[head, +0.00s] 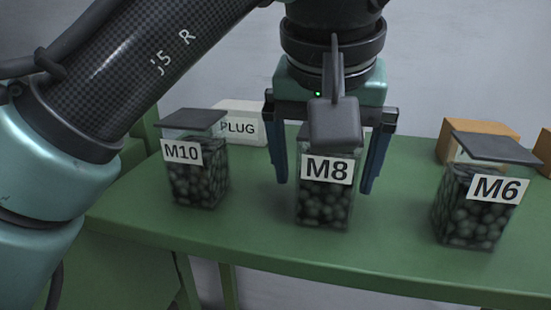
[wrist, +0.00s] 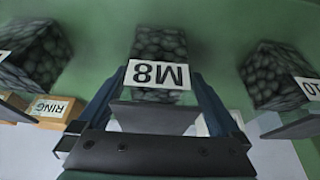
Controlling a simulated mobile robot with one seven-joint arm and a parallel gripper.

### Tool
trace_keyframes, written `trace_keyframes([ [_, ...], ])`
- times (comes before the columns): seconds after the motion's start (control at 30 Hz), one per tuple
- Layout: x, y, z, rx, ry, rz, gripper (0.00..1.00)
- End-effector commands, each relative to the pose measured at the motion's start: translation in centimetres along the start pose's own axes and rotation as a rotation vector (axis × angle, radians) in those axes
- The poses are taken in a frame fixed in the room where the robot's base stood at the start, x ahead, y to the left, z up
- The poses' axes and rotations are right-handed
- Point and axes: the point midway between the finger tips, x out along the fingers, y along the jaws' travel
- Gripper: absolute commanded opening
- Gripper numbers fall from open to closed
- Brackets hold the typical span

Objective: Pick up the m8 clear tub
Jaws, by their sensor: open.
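The M8 clear tub (head: 325,205) stands upright on the green table, filled with dark round pieces and bearing a white M8 label. It also shows in the wrist view (wrist: 160,44), upside down, with its dark lid toward my gripper. My gripper (head: 325,188) is open and points down from above, with one blue finger on the left of the tub and one on the right. In the wrist view the fingers (wrist: 160,90) also lie on either side of it. I cannot tell whether either finger touches the tub. The wrist camera housing hides the tub's lid in the head view.
An M10 tub (head: 198,180) stands to the left and an M6 tub (head: 468,218) to the right, both with dark lids. The green table (head: 265,235) is clear in between.

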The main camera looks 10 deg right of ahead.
Motion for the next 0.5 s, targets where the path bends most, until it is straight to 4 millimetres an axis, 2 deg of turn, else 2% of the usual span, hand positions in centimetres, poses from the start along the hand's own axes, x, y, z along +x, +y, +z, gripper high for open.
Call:
trace_keyframes([
  [0.1,-0.06,0.02,-0.02,0.001,0.001,0.000,0.98],
  [0.5,0.01,0.00,0.00,0.000,-0.001,0.000,0.26],
])
